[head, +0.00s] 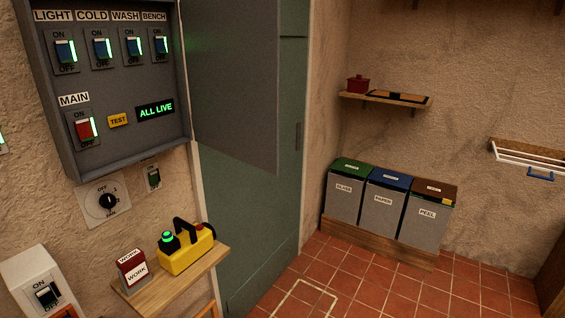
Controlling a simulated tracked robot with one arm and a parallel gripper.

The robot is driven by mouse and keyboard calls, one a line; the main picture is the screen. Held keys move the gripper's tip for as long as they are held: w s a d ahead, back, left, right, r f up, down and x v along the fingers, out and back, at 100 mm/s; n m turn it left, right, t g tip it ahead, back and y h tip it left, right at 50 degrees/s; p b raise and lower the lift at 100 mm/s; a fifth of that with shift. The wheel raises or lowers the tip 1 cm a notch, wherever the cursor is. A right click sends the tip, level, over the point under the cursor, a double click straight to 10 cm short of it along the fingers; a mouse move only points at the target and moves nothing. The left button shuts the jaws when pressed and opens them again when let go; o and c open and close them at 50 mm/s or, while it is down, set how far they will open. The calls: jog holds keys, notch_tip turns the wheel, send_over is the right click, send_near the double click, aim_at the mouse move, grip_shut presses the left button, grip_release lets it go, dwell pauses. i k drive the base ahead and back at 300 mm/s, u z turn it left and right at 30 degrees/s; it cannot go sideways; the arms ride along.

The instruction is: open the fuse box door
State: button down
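The grey fuse box (120,160) is on the wall at the upper left. Its grey door (235,80) stands wide open, swung out to the right of the box. Inside show blue switches labelled LIGHT, COLD, WASH and BENCH, a red MAIN switch (84,128), an orange TEST button (118,120) and a green lit ALL LIVE display (155,110). The door's top edge is cut off by the picture. My gripper is not in view.
A small wooden shelf (150,299) below the box holds a yellow device (187,254) with a black handle and a red WORK box (132,271). Several labelled bins (345,195) stand at the back. The tiled floor (375,290) in front of them is clear.

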aim_at(232, 47)
jog(key=z, duration=0.05)
jog(key=i, duration=1)
jog(key=u, duration=0.05)
